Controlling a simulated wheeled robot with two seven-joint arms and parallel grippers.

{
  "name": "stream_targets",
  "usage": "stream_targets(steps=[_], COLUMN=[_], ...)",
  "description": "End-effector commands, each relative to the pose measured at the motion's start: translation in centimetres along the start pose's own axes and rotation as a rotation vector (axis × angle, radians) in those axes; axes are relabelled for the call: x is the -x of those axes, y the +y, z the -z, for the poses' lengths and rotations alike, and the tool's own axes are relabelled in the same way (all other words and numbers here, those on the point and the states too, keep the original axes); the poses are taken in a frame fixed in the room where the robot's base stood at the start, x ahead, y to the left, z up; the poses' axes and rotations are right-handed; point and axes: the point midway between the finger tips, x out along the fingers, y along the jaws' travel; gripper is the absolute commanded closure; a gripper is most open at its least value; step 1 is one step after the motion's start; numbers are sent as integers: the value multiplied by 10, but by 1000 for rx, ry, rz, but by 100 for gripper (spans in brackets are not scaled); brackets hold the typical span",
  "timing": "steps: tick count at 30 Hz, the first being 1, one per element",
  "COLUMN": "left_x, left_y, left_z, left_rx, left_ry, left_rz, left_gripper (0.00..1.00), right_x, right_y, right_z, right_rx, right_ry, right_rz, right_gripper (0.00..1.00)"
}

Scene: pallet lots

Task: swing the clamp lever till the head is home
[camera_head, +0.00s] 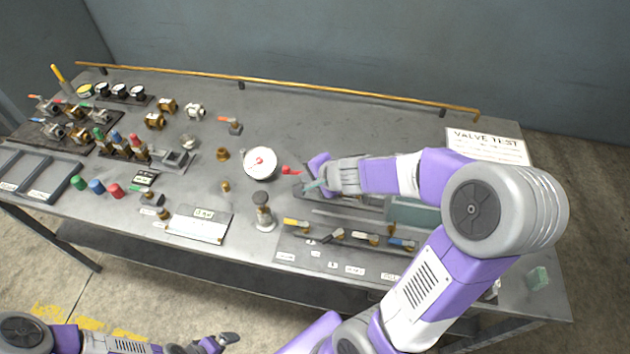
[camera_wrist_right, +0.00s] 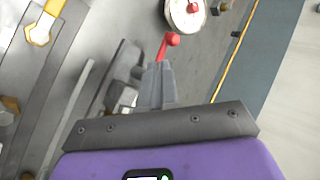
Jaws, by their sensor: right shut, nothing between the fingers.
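The clamp lever is red with a round knob (camera_head: 290,171); in the wrist view it (camera_wrist_right: 169,42) stands just beyond my right fingertips. My right gripper (camera_head: 308,186) is over the clamp at the middle of the bench. In the wrist view its fingers (camera_wrist_right: 158,68) are together and empty, with the tips at or very near the lever's base; I cannot tell whether they touch. A dark grey clamp body (camera_wrist_right: 123,60) shows left of the fingers. The clamp head is not clearly visible. My left gripper (camera_head: 222,341) is low at the front, away from the bench; its jaw opening is unclear.
A round white-faced gauge (camera_head: 260,160) stands just left of the lever. A steel post (camera_head: 264,215) and a row of coloured-handled valves (camera_head: 366,238) are near the front edge. A brass rail (camera_head: 280,86) runs along the back. Bare bench lies behind the gauge.

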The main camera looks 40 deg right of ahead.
Motion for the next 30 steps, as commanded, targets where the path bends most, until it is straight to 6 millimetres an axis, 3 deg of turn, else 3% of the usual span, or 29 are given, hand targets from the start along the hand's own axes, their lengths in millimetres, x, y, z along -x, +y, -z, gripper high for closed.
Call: stream_targets(steps=[1, 6, 12, 18, 30], left_x=[-11, -28, -28, -28, -29], left_y=[-4, -10, -10, -11, -11], left_z=[0, 1, 1, 1, 1], left_rx=[0, 0, 0, 0, 0], left_ry=[0, 0, 0, 0, 0], left_rz=[0, 0, 0, 0, 0], left_gripper=[0, 0, 0, 0, 0], right_x=[-14, -44, -65, -74, -74], right_y=[4, 4, -12, -17, -15], right_z=[0, 0, 0, 0, 5], right_rx=[1, 1, 1, 0, -7], right_ry=[-1, 0, 1, 0, 8], right_rz=[-1, -1, -1, 0, 1], right_gripper=[100, 100, 100, 100, 100])
